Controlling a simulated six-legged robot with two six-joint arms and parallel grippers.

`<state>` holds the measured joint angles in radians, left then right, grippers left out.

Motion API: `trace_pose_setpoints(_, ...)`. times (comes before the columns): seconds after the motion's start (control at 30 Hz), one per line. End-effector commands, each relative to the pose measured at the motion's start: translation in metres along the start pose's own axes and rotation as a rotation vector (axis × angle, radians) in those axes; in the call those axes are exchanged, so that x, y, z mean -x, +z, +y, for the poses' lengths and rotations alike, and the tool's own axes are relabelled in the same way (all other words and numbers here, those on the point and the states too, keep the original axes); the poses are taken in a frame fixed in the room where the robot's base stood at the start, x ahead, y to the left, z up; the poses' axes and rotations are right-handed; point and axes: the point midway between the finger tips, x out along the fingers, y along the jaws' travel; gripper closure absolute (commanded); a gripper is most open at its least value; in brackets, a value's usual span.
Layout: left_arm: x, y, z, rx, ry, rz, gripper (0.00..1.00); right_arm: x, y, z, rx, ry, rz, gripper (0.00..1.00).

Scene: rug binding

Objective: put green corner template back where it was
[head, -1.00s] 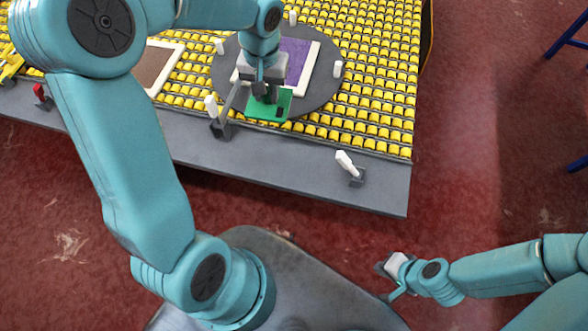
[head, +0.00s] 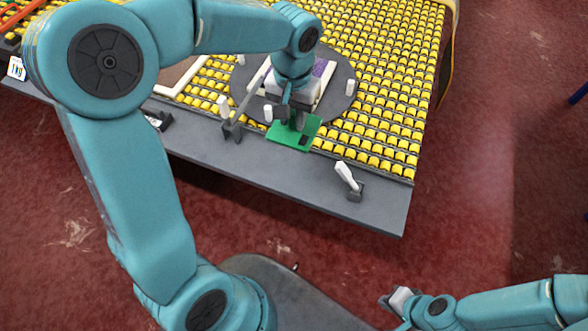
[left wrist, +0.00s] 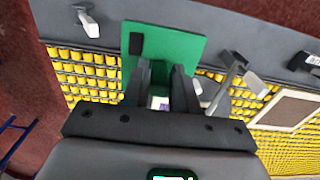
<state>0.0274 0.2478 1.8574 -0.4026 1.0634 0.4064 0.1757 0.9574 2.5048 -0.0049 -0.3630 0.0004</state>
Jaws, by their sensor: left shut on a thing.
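The green corner template (head: 284,138) is a flat green plate with a small black block on it. My left gripper (head: 293,120) is shut on it and holds it over the front edge of the rollers and the grey front strip (head: 270,170). In the left wrist view the template (left wrist: 180,45) spans across my left fingertips (left wrist: 163,68). Whether it touches the surface below is unclear. My right gripper (head: 393,300) is low at the right, away from the table, and too small to tell if its fingers are apart.
A dark turntable (head: 345,88) with white pegs carries a partly hidden purple rug (head: 322,68). A lever with a white handle (head: 346,175) stands right on the strip; another (head: 223,108) stands left. Yellow rollers (head: 385,90) fill the table. A pale-bordered brown rug (head: 183,82) lies left.

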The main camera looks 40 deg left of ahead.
Motion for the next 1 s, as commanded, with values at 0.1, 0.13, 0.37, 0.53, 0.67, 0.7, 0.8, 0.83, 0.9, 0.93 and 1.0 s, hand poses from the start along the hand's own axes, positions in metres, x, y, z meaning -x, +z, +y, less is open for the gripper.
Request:
trace_pose_setpoints(0.1,-0.033,0.002,-0.001,0.001,-0.002,-0.011,1.00,0.002,0.000,-0.001,0.000,0.000,0.000,1.00)
trace_pose_setpoints(0.13,-0.042,0.002,-0.001,0.000,-0.002,-0.010,1.00,0.002,0.000,-0.001,0.000,0.000,0.000,1.00)
trace_pose_setpoints(0.37,-0.109,0.005,-0.001,0.002,0.000,-0.010,1.00,0.005,0.000,-0.002,0.000,0.000,0.000,1.00)
trace_pose_setpoints(0.53,-0.142,0.004,0.000,0.004,0.000,-0.006,1.00,0.006,0.000,-0.002,0.000,0.000,0.000,1.00)
trace_pose_setpoints(0.67,-0.153,0.005,0.001,0.005,0.000,-0.004,1.00,0.006,0.000,-0.002,0.000,0.000,0.000,1.00)
trace_pose_setpoints(0.7,-0.159,0.005,0.002,0.005,0.001,-0.005,1.00,0.006,0.000,-0.002,0.000,0.000,0.000,1.00)
trace_pose_setpoints(0.8,-0.176,0.005,0.001,0.004,0.000,-0.005,1.00,0.006,0.000,-0.002,0.000,0.000,0.000,1.00)
trace_pose_setpoints(0.83,-0.180,0.005,0.001,0.004,0.000,-0.006,1.00,0.006,0.000,-0.002,0.000,0.000,0.000,1.00)
trace_pose_setpoints(0.9,-0.186,0.004,0.001,0.004,0.001,-0.003,1.00,0.006,0.000,-0.002,0.000,0.000,0.000,1.00)
trace_pose_setpoints(0.93,-0.188,0.004,0.001,0.004,0.001,-0.003,1.00,0.006,0.000,-0.002,0.000,0.000,0.000,1.00)
trace_pose_setpoints(1.0,-0.189,0.004,0.002,0.004,0.001,-0.002,1.00,0.006,0.000,-0.002,0.000,0.000,0.000,1.00)
